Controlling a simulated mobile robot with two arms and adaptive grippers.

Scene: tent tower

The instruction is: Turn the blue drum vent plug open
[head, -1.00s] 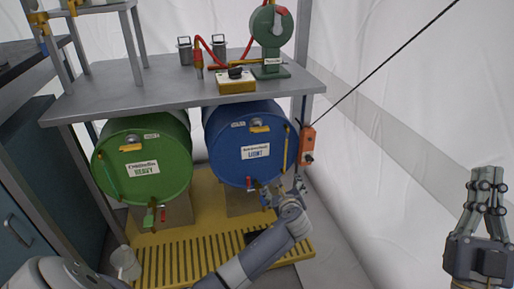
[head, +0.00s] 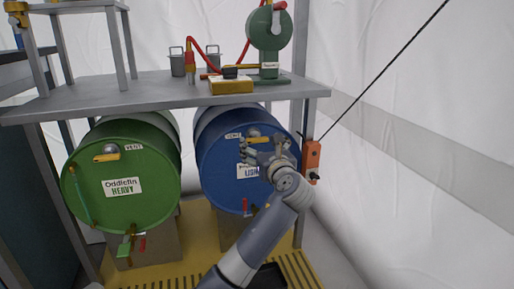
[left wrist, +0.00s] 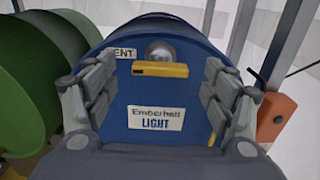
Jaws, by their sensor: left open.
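The blue drum (head: 222,168) lies on its side under the grey shelf, its round face toward me. Its vent plug (head: 259,140) is a yellow bar handle below a silver dome, near the top of the face. In the left wrist view the plug's handle (left wrist: 160,69) lies roughly level, beside the "VENT" label. My left gripper (head: 258,155) is in front of the drum face, just below the handle. In the left wrist view its open fingers (left wrist: 160,90) stand either side of the handle, apart from it. My right gripper is out of view.
The shelf (head: 150,90) runs close above both drums. An orange box (head: 312,157) hangs on the right post. Yellow slatted flooring (head: 200,225) lies below.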

